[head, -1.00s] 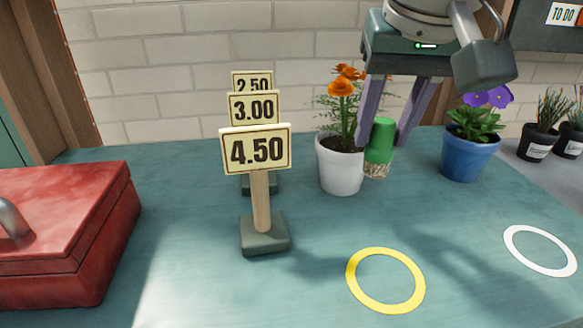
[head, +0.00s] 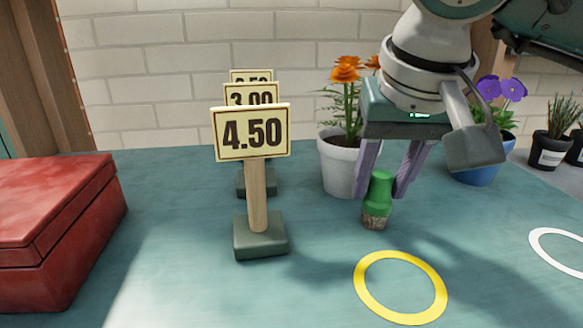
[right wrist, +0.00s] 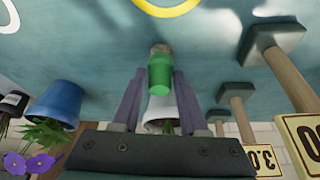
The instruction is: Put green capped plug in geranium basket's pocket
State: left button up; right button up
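The green capped plug (head: 379,191) has a green cap over a brownish, gravelly lower part. It is upright in front of the white pot. The right wrist view shows the plug (right wrist: 160,72) between the fingertips. I cannot tell whether its bottom touches the table. No geranium basket or pocket can be made out. My left gripper is not in view.
A white pot with orange flowers (head: 340,168) stands just behind the plug. A blue pot (head: 474,177) is behind my right arm. Price signs (head: 252,133) and a red box (head: 55,230) are left. A yellow ring (head: 400,287) marks clear table in front.

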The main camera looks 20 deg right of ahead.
jog(key=o, duration=0.4)
jog(key=shift+r, duration=0.1)
